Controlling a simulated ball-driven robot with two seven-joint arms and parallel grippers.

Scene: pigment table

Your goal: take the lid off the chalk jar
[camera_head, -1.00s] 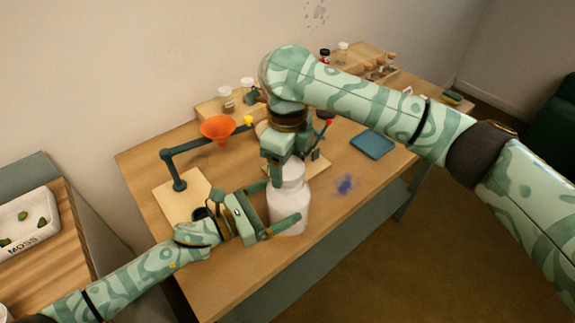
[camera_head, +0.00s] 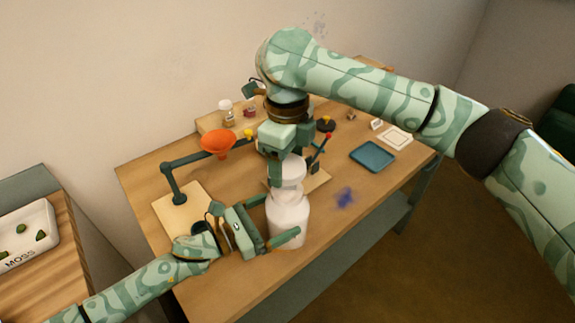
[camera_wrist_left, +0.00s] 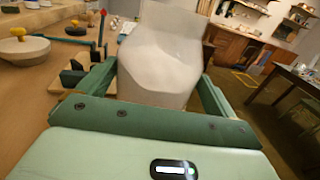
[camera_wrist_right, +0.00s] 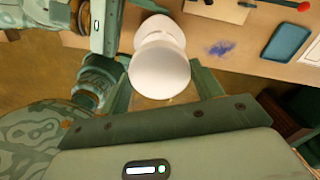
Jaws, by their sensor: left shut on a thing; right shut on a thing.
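The white chalk jar (camera_head: 288,222) stands upright near the table's front edge. My left gripper (camera_head: 281,215) is shut around its body from the left; the body also fills the left wrist view (camera_wrist_left: 160,70). My right gripper (camera_head: 291,172) points down from above and is shut on the white lid (camera_head: 291,168). In the right wrist view the round lid (camera_wrist_right: 160,72) sits between the fingers, with part of the jar (camera_wrist_right: 160,30) beyond it. The lid is in line over the jar's top. I cannot tell for sure whether there is a gap under it.
An orange funnel (camera_head: 217,142) hangs on a dark stand (camera_head: 172,178) at left. A blue tray (camera_head: 372,156) and a blue powder patch (camera_head: 345,198) lie to the right. A lever with a red knob (camera_head: 328,136) stands close behind my right gripper. Table right of the jar is mostly free.

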